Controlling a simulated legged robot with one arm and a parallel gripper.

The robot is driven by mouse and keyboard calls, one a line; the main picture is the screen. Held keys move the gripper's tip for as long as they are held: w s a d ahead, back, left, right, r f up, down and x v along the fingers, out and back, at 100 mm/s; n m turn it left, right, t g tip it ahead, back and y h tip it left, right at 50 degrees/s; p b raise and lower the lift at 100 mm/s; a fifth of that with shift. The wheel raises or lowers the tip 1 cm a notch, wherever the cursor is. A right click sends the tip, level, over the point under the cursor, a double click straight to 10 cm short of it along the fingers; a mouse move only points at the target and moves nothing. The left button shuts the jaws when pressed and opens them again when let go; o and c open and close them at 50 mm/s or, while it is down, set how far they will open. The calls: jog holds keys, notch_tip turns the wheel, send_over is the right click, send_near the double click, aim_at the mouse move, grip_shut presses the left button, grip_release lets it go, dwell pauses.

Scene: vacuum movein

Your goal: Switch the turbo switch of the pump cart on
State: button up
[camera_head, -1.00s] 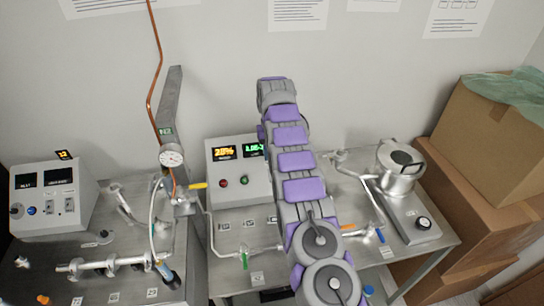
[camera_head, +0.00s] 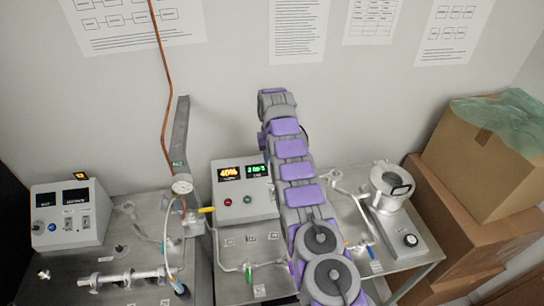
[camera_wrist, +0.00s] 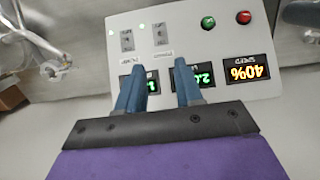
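The pump cart's control box (camera_head: 235,190) shows in the head view left of my arm, with an orange 40% display and a green display. My arm hides the box's right part. In the wrist view the box (camera_wrist: 205,45) appears upside down, with a green button, a red button and two toggle switches. One switch (camera_wrist: 159,34) is nearer the buttons and the other (camera_wrist: 127,40) is farther left. Small pale lights sit beside them; their labels are too blurred to read. My gripper (camera_wrist: 160,78) has its blue fingers apart and empty, over the displays, short of the switches.
A second control box (camera_head: 70,215) stands on the left cart. A copper pipe (camera_head: 165,90) and a gauge (camera_head: 182,184) stand between the carts. A metal vessel (camera_head: 392,180) is on the right, beside cardboard boxes (camera_head: 490,150). The wall above is clear apart from papers.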

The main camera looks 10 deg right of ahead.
jog(key=shift+r+p, duration=0.5)
jog(key=shift+p, duration=0.2)
jog(key=shift+r, duration=0.1)
jog(key=s+r+b, duration=0.5)
jog(key=s+b, duration=0.1)
jog(key=s, duration=0.5)
jog(key=s+r+b, duration=0.5)
jog(key=s+b, duration=0.1)
jog(key=s, duration=0.6)
jog(key=s+f+b, duration=0.3)
jog(key=s+f, duration=0.1)
jog(key=s, duration=0.7)
jog(key=s+f+b, duration=0.3)
jog(key=s+f, duration=0.1)
jog(key=s, duration=0.7)
jog(key=s+f+b, duration=0.3)
jog(key=s+f, duration=0.1)
jog(key=s, duration=0.7)
jog(key=shift+s+f+g, duration=0.15)
jog(key=shift+s+g, duration=0.05)
jog(key=shift+g, duration=0.1)
